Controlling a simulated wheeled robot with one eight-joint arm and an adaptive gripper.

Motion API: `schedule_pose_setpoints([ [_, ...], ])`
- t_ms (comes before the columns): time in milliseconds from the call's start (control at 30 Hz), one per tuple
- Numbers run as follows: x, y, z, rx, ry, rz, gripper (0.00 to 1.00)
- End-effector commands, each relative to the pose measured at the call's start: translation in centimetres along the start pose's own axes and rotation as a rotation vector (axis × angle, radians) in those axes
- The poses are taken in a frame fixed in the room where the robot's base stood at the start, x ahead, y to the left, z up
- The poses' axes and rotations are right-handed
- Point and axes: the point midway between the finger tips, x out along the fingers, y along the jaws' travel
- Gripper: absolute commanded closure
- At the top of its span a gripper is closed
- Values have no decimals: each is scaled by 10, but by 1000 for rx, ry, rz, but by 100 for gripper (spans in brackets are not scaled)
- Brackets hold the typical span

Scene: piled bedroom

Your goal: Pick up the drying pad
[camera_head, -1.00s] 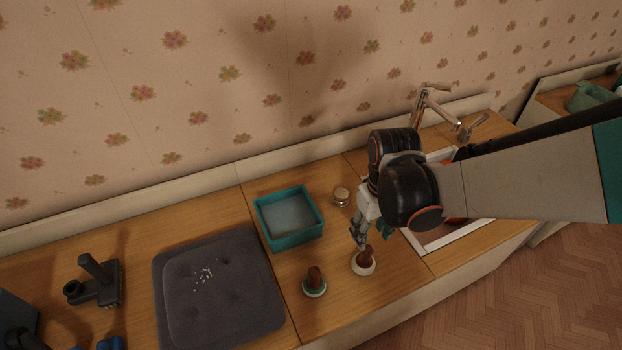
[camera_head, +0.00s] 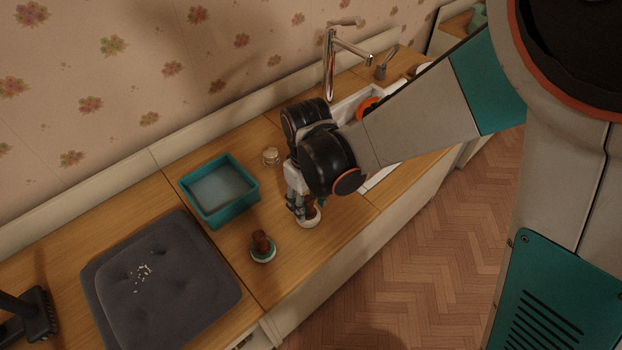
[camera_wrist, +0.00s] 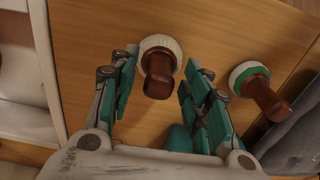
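A dark grey, tufted, square pad (camera_head: 185,290) lies flat on the wooden counter at the lower left of the head view. It is the thing that looks most like the drying pad. Small white bits (camera_head: 142,272) lie on it. Its edge shows at the lower right of the wrist view (camera_wrist: 296,146). My gripper (camera_wrist: 161,68) is open, with its fingers spread on either side of a brown-handled brush with white bristles (camera_wrist: 158,77). The fingers do not appear closed on it. In the head view my gripper (camera_head: 302,207) is right of the pad, apart from it.
A brush with a green-and-white base (camera_head: 262,247) stands between pad and gripper. A teal tray (camera_head: 220,190) sits behind, with a small jar (camera_head: 271,156) beside it. A sink with a faucet (camera_head: 330,65) is at right. A black object (camera_head: 35,313) stands left of the pad.

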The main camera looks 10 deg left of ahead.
Motion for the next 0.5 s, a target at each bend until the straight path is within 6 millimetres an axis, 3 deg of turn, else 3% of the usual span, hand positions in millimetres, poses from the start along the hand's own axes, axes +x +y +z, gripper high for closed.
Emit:
schedule_pose_setpoints([
  [33,0,0,0,1,0,0,71],
  [167,0,1,0,1,0,0,100],
  [500,0,1,-1,2,0,0,100],
])
